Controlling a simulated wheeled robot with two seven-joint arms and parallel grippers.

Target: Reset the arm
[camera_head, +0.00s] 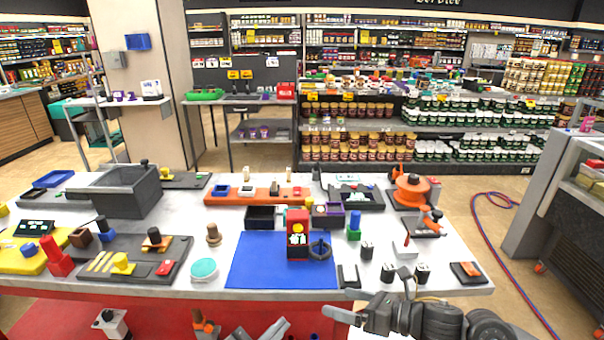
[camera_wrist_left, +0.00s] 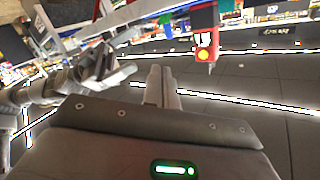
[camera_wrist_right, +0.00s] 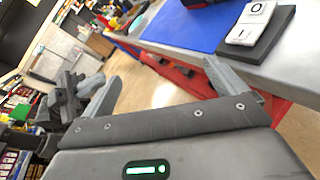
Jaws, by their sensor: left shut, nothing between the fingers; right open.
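The red body also shows in the left wrist view (camera_wrist_left: 205,42). My left gripper (camera_head: 266,328) is at the bottom edge of the head view, in front of the table and clear of the pump. Its fingers (camera_wrist_left: 160,85) are together and empty. My right gripper (camera_head: 343,314) is low in front of the table's edge, right of the left one. Its fingers (camera_wrist_right: 172,88) are wide apart with nothing between them.
The white table (camera_head: 445,278) holds several parts around the mat: a teal-topped round container (camera_head: 204,268), a grey bin (camera_head: 120,190), a yellow board (camera_head: 30,262) and an orange round device (camera_head: 411,190). Store shelves stand behind. A hose (camera_head: 500,240) lies on the floor at right.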

